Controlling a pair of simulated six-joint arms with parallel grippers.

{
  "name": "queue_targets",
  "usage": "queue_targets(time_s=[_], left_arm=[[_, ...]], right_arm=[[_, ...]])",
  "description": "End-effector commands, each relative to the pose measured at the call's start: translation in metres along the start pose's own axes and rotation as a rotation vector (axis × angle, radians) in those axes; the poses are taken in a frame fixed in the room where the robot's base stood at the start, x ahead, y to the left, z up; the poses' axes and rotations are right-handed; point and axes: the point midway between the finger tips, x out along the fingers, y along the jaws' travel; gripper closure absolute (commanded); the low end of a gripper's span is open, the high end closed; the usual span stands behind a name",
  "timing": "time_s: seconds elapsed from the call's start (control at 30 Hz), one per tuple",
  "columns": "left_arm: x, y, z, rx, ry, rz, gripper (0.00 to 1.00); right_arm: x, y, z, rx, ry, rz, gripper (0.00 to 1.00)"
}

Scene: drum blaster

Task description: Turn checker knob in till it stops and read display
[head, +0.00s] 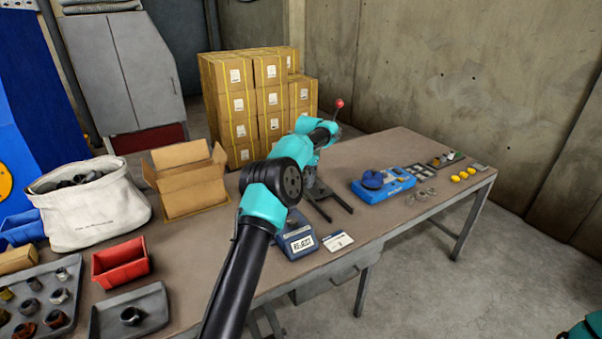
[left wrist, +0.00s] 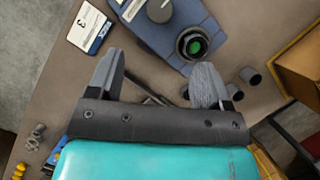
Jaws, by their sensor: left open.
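The blue-grey checker (head: 285,247) stands on the table by its front edge, partly behind my left arm. Its front panel (head: 302,245) seems to read "REJECT". I cannot tell how far the knob is turned. My left gripper (left wrist: 160,66) is open and empty, its fingers beside the checker and apart from the knob. My right gripper is not in view.
A white card (head: 338,241) lies beside the checker. A dark forked base (head: 342,207) stands behind it. A blue device (head: 385,184) and yellow pieces (head: 463,176) are further right. A red bin (head: 121,262), grey tray (head: 128,313) and open carton (head: 187,190) are left.

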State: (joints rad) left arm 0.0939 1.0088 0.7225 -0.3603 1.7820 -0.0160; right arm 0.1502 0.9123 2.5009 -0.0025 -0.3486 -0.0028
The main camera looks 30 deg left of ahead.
Motion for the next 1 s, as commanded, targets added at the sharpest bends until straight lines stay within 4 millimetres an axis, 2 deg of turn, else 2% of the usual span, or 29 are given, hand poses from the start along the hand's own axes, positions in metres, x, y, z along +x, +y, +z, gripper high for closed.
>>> queue_targets(time_s=[0.33,0.87,1.0], left_arm=[[-0.022,0.000,-0.001,0.000,0.001,-0.001,0.28],[-0.026,0.001,0.000,0.006,0.000,-0.003,0.28],[-0.027,0.004,0.001,0.064,0.005,-0.029,0.28]], right_arm=[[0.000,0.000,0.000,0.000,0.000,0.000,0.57],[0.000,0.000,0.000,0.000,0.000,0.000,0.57],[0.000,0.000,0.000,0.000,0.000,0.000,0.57]])
